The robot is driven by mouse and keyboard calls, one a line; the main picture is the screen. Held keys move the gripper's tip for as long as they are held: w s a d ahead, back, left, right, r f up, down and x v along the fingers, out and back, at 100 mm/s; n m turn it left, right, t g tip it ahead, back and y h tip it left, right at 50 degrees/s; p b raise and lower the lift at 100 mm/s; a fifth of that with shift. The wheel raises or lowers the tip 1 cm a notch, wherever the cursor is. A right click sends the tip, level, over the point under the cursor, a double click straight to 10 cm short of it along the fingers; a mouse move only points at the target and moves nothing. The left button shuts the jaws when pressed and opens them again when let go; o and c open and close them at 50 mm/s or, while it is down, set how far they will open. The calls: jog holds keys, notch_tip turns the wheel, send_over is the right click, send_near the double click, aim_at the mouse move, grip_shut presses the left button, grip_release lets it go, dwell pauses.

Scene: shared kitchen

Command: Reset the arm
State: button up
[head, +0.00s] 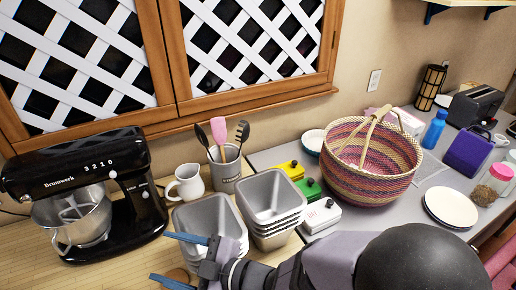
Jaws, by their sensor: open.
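My gripper (187,259) is at the lower middle of the head view, with its two blue fingers spread apart and pointing left. Nothing shows between the fingers. My arm reaches in from the lower right, and its dark rounded link covers part of the counter. The gripper is in front of a grey metal loaf pan (209,214) and hides part of its lower side. A brown round thing shows partly behind the fingers; I cannot tell what it is.
A black stand mixer (125,170) stands left. Behind the gripper are stacked metal pans (271,195), a white pitcher (186,183) and a utensil crock (226,172). A woven basket (371,172) and white plates (450,207) stand right. Wooden counter is free between mixer and gripper.

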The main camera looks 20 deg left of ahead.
jog(key=w+d+r+m+t+h, duration=0.1)
jog(key=w+d+r+t+h, duration=0.15)
jog(key=w+d, duration=0.4)
jog(key=w+d+r+m+t+h, duration=0.1)
jog(key=w+d+r+m+t, duration=0.2)
jog(key=w, duration=0.6)
jog(key=w+d+r+t+h, duration=0.25)
jog(key=w+d+t, duration=0.25)
jog(key=w, duration=0.3)
jog(key=w+d+f+m+h+b, duration=0.25)
jog(key=w+d+m+h, duration=0.2)
jog(key=d, duration=0.55)
jog(key=s+d+f+m+g+h, duration=0.2)
jog(key=s+d+f+m, duration=0.15)
jog(key=d+f, duration=0.3)
jog(key=s+d+f+m+g+h, duration=0.2)
jog(key=s+d+f+m+h, duration=0.15)
jog(key=d+f, duration=0.35)
jog(key=s+d+f+m+g, duration=0.3)
jog(key=s+m, duration=0.1)
jog(key=s, duration=0.3)
jog(key=s+d+f+m+g+b, duration=0.1)
jog(key=s+d+f+m+g, duration=0.2)
jog(key=s, duration=0.5)
jog(key=shift+s+f+m+g, duration=0.15)
jog(key=shift+s+m+g, duration=0.15)
jog(key=shift+m+g, duration=0.05)
jog(key=shift+c, duration=0.6)
